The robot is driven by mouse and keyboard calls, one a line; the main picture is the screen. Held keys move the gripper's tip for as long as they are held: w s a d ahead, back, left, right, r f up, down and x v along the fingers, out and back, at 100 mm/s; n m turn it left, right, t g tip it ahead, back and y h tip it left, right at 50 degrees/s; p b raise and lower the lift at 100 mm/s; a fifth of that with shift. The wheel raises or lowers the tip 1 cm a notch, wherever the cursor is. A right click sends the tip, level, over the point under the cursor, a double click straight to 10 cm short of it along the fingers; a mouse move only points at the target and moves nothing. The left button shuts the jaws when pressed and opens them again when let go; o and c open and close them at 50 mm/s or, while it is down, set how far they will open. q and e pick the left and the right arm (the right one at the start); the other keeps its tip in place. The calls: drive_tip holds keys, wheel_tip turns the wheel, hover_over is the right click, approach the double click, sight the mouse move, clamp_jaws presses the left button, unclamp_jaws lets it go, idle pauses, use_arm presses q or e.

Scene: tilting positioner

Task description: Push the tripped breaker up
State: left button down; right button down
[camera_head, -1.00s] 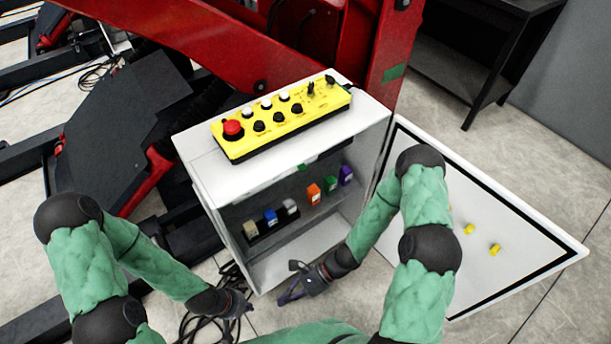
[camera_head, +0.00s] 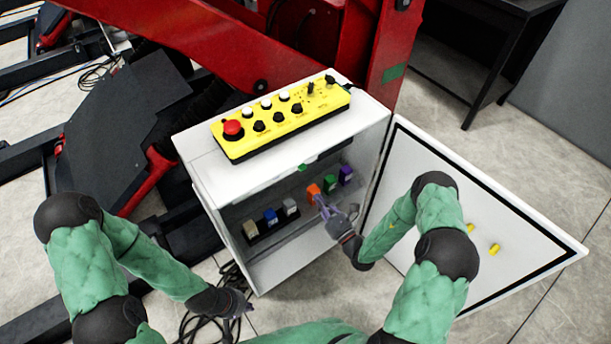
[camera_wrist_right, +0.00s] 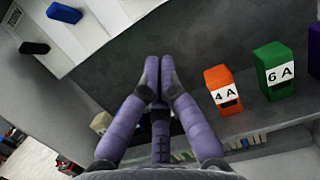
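An open white cabinet (camera_head: 203,190) holds coloured blocks. A beige (camera_head: 250,229), a blue (camera_head: 270,216) and a grey block (camera_head: 290,206) stand left. An orange (camera_head: 313,191), a green (camera_head: 329,184) and a purple block (camera_head: 346,174) stand right. In the right wrist view the orange block (camera_wrist_right: 217,78) reads 4 A and the green block (camera_wrist_right: 270,55) reads 6 A. I cannot tell which breaker is tripped. My right gripper (camera_head: 321,203) is shut and empty inside the cabinet opening, just below the orange block. My left gripper (camera_head: 240,307) hangs outside, lower left; its fingers are unclear.
A yellow control box (camera_head: 280,116) with a red button sits on the cabinet. The open door (camera_head: 520,240) spreads to the right, with my right arm before it. Cables (camera_head: 205,323) lie on the floor. In the right wrist view a white panel (camera_wrist_right: 95,25) fills the upper left.

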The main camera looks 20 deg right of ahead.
drive_tip(key=b+x, duration=0.3)
drive_tip(key=x, duration=0.7)
drive_tip(key=r, duration=0.1)
drive_tip(key=s+r, duration=0.1)
drive_tip(key=r, duration=0.1)
drive_tip(key=shift+s+d+r+b, duration=0.25)
drive_tip(key=shift+s+d+b, duration=0.05)
drive_tip(key=shift+s+b, duration=0.1)
drive_tip(key=shift+d, duration=0.1)
